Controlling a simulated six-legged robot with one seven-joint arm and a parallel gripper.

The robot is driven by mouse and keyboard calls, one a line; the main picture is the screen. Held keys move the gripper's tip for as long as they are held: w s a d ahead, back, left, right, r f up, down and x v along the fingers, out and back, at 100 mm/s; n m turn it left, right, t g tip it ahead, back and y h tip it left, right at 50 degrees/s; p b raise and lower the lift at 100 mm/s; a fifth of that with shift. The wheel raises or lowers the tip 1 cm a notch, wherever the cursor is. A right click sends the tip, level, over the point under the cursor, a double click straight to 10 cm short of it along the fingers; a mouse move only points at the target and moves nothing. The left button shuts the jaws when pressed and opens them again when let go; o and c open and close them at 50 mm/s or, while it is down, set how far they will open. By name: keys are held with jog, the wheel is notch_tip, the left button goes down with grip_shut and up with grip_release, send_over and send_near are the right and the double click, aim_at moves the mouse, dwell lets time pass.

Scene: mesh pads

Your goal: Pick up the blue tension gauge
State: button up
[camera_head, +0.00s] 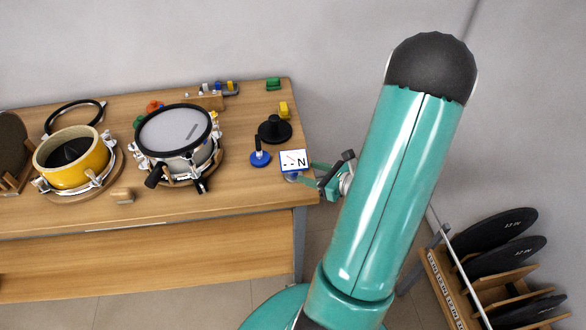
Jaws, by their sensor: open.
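What looks like the blue tension gauge (294,158) stands near the right end of the wooden table. It has a white square face marked N with a needle and a blue lower edge; a rounded grey-blue part shows below it. My gripper (303,172) comes in from the right at the table's right edge. Its teal fingers are open, with their tips close by the gauge's lower right side. I cannot tell whether they touch it or reach around it.
A blue round-based item (260,157) with a dark upright stem stands just left. Behind are a black round stand (275,129) and a yellow block (284,110). A white-headed drum (178,134) and yellow drum shell (68,166) sit left. A pad rack (470,286) stands lower right.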

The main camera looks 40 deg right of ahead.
aim_at(299, 169)
jog(key=x, duration=0.5)
jog(key=shift+a, duration=0.1)
grip_shut()
